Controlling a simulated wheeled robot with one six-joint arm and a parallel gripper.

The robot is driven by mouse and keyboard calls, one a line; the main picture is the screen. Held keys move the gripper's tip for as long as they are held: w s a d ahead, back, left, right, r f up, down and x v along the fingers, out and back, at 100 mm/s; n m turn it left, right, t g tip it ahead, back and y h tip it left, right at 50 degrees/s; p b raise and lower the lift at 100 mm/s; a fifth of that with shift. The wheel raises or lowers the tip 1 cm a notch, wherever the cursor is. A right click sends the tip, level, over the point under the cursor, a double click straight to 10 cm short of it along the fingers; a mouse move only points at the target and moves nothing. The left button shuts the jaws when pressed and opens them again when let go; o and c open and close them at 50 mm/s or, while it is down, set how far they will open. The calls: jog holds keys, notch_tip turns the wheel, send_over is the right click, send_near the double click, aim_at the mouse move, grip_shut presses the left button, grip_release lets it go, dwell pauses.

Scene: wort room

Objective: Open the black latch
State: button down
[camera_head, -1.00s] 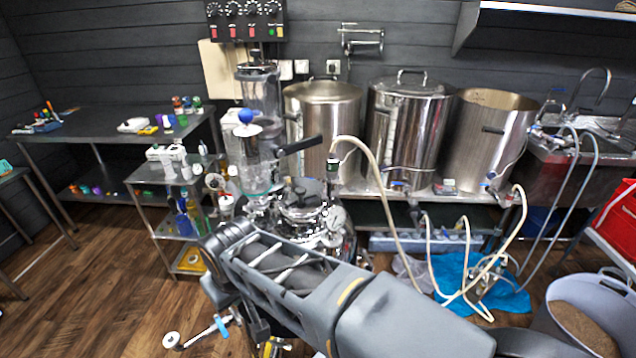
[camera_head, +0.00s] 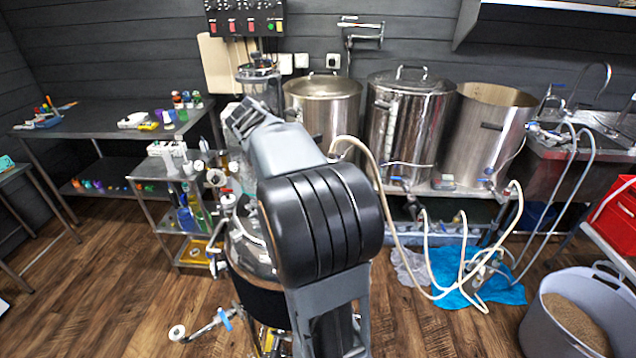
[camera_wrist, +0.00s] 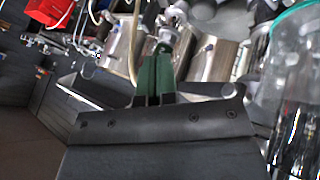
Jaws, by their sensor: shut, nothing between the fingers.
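I cannot make out the black latch for certain in either current view; my arm covers much of the brewing equipment in the middle of the head view. A rounded steel vessel (camera_head: 250,250) stands partly behind my arm. My gripper (camera_wrist: 157,72) shows in the wrist view with its green fingers together and nothing between them. A clear glass vessel with a teal rim (camera_wrist: 296,95) is to the right of the fingers in that view. In the head view the fingers are hidden.
Steel kettles, including a lidded one (camera_head: 408,125), stand along the back wall. Left are a steel table (camera_head: 95,115) and a small shelf cart. A red crate (camera_head: 612,215) and a grain tub (camera_head: 545,335) stand right. Pale hoses hang near the kettles.

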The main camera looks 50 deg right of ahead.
jog(key=shift+f, duration=0.1)
jog(key=p+x, duration=0.1)
jog(key=x, duration=0.9)
jog(key=shift+s, duration=0.1)
dwell(0.4)
